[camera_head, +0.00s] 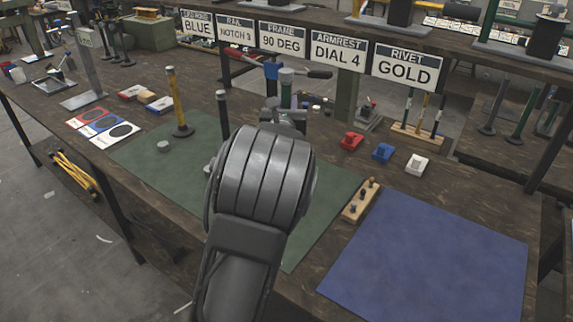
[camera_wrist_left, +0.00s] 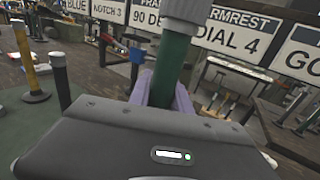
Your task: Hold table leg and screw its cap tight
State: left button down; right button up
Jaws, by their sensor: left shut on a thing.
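A green table leg (camera_head: 287,91) stands upright beyond my left arm in the head view, and it also shows in the left wrist view (camera_wrist_left: 172,68). A grey cap (camera_wrist_left: 188,9) sits on its top end; how tight it is cannot be seen. My left gripper (camera_wrist_left: 166,97) is shut on the leg below the cap, one pale finger on each side. In the head view my arm hides the gripper and the leg's lower end. My right gripper is not in view.
A yellow post (camera_head: 175,95) and a black post (camera_head: 223,115) stand left of my arm. Small grey parts (camera_head: 164,147) lie on the green mat (camera_head: 140,155). A red-and-blue tool (camera_head: 271,71) is behind the leg. The blue mat (camera_head: 440,255) is clear.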

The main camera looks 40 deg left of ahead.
pick_arm(q)
notch_tip(320, 180, down, 6)
jog(key=shift+r+b, duration=0.15)
jog(key=shift+b, duration=0.2)
jog(key=shift+f+b, duration=0.3)
jog(key=shift+f, duration=1.55)
jog(key=shift+f, duration=0.2)
jog(key=c, duration=1.2)
grip_release()
jog(key=shift+r, duration=0.15)
jog(key=p+v, duration=0.1)
jog(key=v, duration=1.1)
